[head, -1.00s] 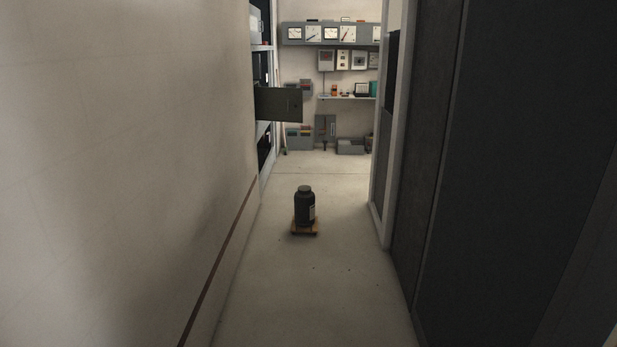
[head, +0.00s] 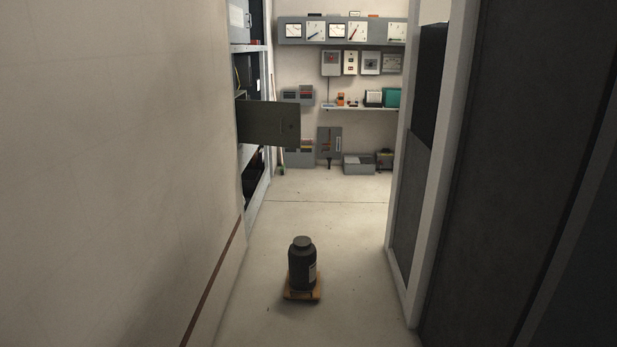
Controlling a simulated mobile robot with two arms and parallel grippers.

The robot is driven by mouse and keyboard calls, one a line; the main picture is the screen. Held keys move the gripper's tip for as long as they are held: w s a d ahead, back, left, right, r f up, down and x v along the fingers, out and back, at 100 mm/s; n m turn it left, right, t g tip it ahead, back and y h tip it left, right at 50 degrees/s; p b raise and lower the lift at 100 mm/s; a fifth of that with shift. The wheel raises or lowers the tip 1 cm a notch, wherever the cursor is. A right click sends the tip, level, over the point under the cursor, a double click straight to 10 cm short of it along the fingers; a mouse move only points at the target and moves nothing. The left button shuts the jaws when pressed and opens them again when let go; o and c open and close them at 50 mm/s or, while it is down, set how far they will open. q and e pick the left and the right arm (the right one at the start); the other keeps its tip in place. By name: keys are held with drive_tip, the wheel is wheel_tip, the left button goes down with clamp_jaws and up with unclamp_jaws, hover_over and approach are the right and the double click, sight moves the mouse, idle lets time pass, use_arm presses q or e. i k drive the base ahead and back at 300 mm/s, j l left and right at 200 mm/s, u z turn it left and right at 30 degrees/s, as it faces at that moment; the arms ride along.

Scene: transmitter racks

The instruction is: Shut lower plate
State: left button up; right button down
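A grey-green plate (head: 272,122) stands out from the open rack (head: 258,180) on the left, beyond the end of the left wall. It juts into the passage at about the rack's middle height, swung open. A small dark mark shows near its right edge. The rack's shelves behind it are partly hidden by the plate and the wall. I cannot tell whether another plate hangs above or below it. Neither of my grippers is in view.
A dark jar (head: 302,264) on a small wooden base (head: 302,293) stands mid-floor ahead. A plain wall (head: 110,170) runs along the left, dark cabinets (head: 510,180) along the right. Floor shows either side of the jar. Gauges (head: 340,31) and a shelf (head: 362,107) line the far wall.

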sight(258, 122)
drive_tip(key=i, duration=0.75)
drive_tip(key=i+u, duration=0.15)
drive_tip(key=i, duration=0.65)
drive_tip(key=i+l, duration=0.15)
drive_tip(key=i, duration=0.6)
drive_tip(key=i+u, duration=0.35)
drive_tip(key=i, duration=0.2)
